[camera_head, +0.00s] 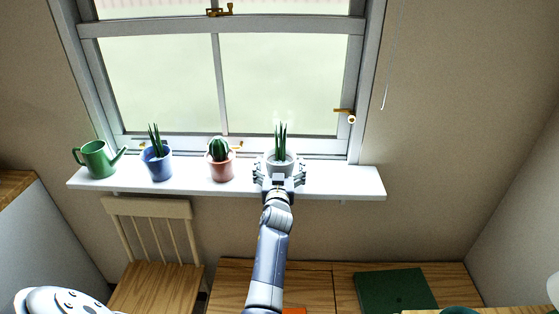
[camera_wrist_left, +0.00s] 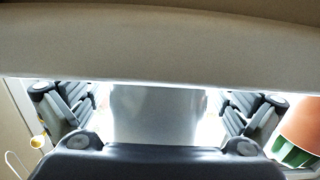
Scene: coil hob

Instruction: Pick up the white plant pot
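The white plant pot (camera_head: 280,160) with upright green leaves stands on the white window shelf (camera_head: 345,181), right of the cactus pot. My left gripper (camera_head: 279,171) reaches up to it from the front, one finger on each side, hiding much of the pot. In the left wrist view the pot (camera_wrist_left: 157,112) fills the space between the open fingers of my left gripper (camera_wrist_left: 158,104). Narrow bright gaps show between the fingers and the pot wall. The pot still appears to rest on the shelf. My right gripper is not in view.
A pink cactus pot (camera_head: 221,167) stands close to the left, then a blue pot (camera_head: 158,167) and a green watering can (camera_head: 98,160). The window is right behind. The shelf's right end is clear. A wooden chair (camera_head: 152,238) stands below.

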